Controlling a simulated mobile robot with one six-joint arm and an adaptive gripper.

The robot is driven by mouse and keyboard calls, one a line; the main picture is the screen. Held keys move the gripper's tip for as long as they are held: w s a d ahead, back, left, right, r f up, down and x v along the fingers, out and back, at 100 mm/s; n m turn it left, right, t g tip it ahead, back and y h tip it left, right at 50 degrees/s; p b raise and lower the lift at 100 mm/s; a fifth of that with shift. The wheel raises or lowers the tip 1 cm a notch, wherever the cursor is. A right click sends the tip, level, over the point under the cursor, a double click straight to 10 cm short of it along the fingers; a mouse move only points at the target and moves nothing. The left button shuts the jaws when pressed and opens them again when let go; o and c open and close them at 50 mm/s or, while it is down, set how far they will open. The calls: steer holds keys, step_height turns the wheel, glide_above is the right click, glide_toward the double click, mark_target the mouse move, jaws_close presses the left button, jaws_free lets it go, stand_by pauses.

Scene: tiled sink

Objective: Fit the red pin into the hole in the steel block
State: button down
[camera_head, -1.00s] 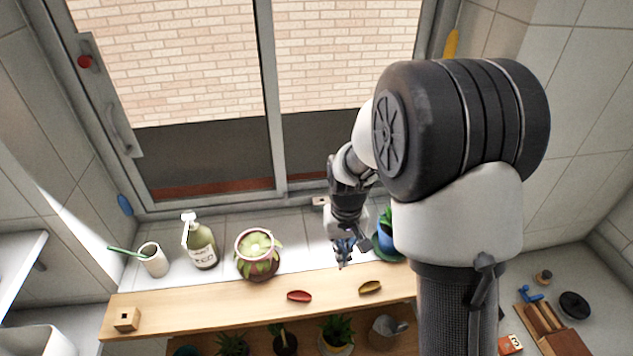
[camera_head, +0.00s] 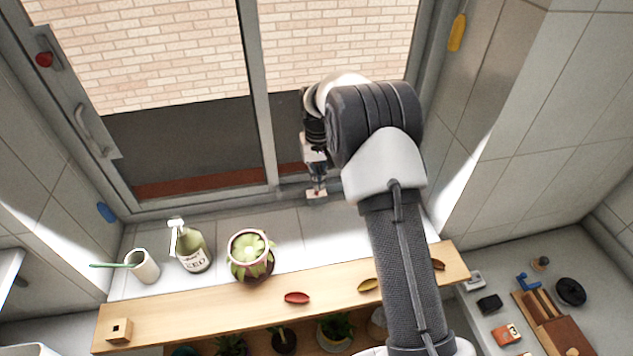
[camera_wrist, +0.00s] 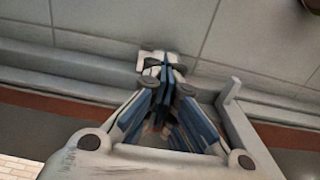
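My gripper (camera_head: 316,188) is low in front of the window frame, above the back of the tiled sill. In the wrist view its fingers (camera_wrist: 166,76) are drawn together, with no red pin visible between them. Just past the tips is a small pale piece (camera_wrist: 150,62); it shows in the head view with a reddish spot (camera_head: 317,195). I cannot tell whether the tips touch it. No clear red pin or steel block shows. A wood-coloured block with a dark hole (camera_head: 118,330) sits at the shelf's left end. A red oval piece (camera_head: 297,298) lies mid-shelf.
The wooden shelf (camera_head: 220,303) also bears a yellow oval piece (camera_head: 368,286). A cup (camera_head: 145,267), a green bottle (camera_head: 194,250) and a potted plant (camera_head: 250,257) stand left of my arm. The sill right of the plant is mostly clear.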

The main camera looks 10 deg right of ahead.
steer(key=shift+w+f, duration=0.4)
steer(key=shift+f, duration=0.5)
steer(key=shift+w+f, duration=0.35)
steer(key=shift+f, duration=0.5)
steer(key=shift+s+f, duration=0.1)
steer(key=shift+f, duration=0.1)
steer(key=c, duration=1.8)
jaws_free()
